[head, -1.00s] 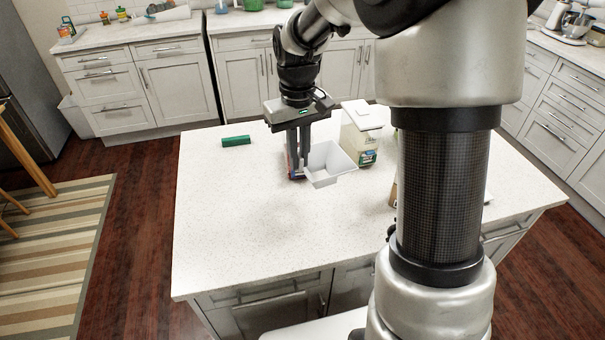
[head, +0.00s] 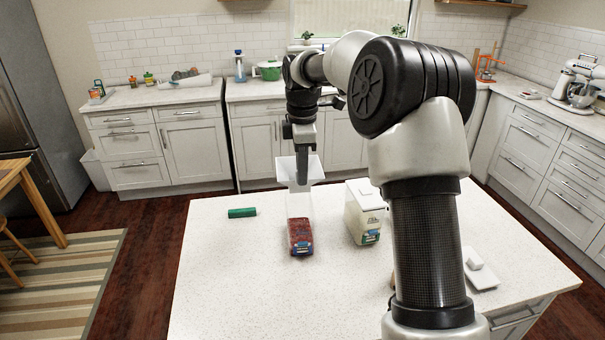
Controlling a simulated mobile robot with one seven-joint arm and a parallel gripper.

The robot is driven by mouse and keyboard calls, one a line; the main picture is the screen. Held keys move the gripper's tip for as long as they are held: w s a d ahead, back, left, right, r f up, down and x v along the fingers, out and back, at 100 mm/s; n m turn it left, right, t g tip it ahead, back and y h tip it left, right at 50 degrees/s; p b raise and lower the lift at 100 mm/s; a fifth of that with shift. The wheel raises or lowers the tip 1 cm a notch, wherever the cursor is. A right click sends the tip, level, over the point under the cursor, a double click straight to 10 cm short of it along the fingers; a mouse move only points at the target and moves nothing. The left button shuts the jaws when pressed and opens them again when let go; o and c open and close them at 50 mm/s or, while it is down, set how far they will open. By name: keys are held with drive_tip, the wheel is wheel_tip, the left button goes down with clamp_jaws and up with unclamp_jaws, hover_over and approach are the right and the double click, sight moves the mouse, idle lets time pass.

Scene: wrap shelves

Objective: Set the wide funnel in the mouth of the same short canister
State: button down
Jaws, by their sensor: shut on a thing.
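My gripper (head: 303,172) is shut on the white wide funnel (head: 289,170), which it holds upright. The funnel's lower end overlaps the top of the canister with red contents (head: 300,236) on the island counter. I cannot tell whether the funnel touches that canister or is still above or behind it. The canister's upper part is pale and hard to make out against the counter. A second canister (head: 365,215), with pale contents and a white lid, stands to its right.
A white lid-like piece (head: 481,270) lies at the right, beyond my arm column. The counter's front and left are clear. Cabinets (head: 190,150) stand behind the island.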

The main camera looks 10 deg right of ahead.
wheel_tip(320, 180, down, 4)
drive_tip(key=b, duration=0.3)
drive_tip(key=shift+r, duration=0.2)
drive_tip(key=shift+f+b, duration=0.3)
drive_tip(key=shift+f, duration=0.65)
drive_tip(key=shift+p, duration=0.5)
drive_tip(key=shift+f+b, duration=0.65)
drive_tip(key=shift+f, duration=0.95)
idle(0.7)
drive_tip(key=c, duration=1.7)
unclamp_jaws()
drive_tip(key=shift+c, duration=0.2)
drive_tip(key=shift+o, duration=0.4)
drive_tip(key=o, duration=0.5)
